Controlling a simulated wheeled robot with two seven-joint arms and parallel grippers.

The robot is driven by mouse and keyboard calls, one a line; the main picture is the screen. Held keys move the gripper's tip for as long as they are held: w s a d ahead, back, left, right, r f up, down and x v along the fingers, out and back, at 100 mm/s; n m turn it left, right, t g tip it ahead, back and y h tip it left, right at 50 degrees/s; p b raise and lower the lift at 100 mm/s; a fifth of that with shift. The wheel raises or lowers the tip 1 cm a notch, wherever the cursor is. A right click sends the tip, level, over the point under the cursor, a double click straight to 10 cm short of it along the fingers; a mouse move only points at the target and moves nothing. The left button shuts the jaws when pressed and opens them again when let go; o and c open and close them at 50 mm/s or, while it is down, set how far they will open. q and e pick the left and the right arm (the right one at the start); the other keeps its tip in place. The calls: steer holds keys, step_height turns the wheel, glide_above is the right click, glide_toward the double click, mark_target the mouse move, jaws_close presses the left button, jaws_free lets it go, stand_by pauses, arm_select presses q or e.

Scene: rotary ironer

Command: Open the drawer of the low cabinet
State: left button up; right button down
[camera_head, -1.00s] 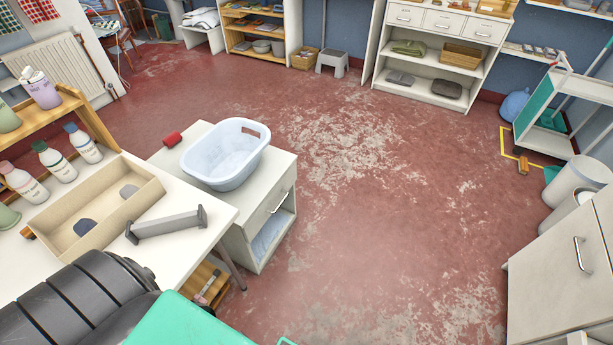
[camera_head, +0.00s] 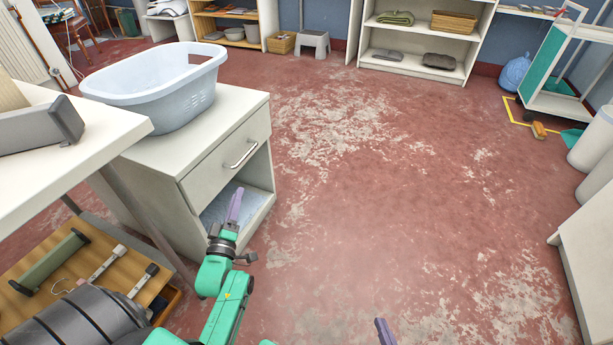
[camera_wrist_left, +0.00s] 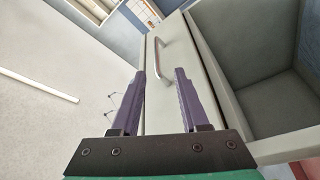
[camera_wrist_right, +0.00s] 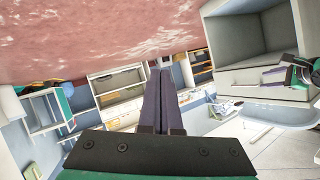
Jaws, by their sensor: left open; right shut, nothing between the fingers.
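The low cabinet (camera_head: 150,160) is white and stands at the left in the head view. Its drawer (camera_head: 225,165) looks shut, with a metal bar handle (camera_head: 240,153) on the front. An open compartment (camera_head: 235,205) is below it. My left gripper (camera_head: 236,205) has purple fingers and is in front of the cabinet, below the handle in the picture. In the left wrist view the fingers (camera_wrist_left: 160,80) are open and empty, with the handle (camera_wrist_left: 160,57) ahead between their tips, apparently not touching. My right gripper (camera_head: 384,330) is shut and empty, low over the floor; its fingers (camera_wrist_right: 160,88) are together.
A pale blue basket (camera_head: 160,90) stands on the cabinet top. A white table (camera_head: 90,150) is close on the left, with a lower wooden shelf (camera_head: 85,265) holding tools. A white cabinet (camera_head: 590,235) is at the right edge. The red floor (camera_head: 370,200) between is clear.

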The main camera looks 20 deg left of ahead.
mark_target(246, 156)
arm_select(q)
steer(key=b+x, duration=0.1)
steer(key=x, duration=0.4)
steer(key=b+x, duration=0.2)
steer(key=x, duration=0.2)
steer(key=r+b+x, duration=0.1)
steer(key=x, duration=0.4)
steer(key=shift+w+a+r, duration=0.1)
steer(key=shift+a, duration=0.2)
jaws_close()
arm_select(e)
steer(key=w+r+t+y, duration=0.1)
steer(key=w+r+t, duration=0.6)
steer(key=w+r, duration=0.4)
step_height(246, 156, up, 5)
steer(key=shift+w+d+f+t, duration=0.2)
steer(key=shift+w+d+t, duration=0.1)
steer(key=shift+w+d, duration=0.15)
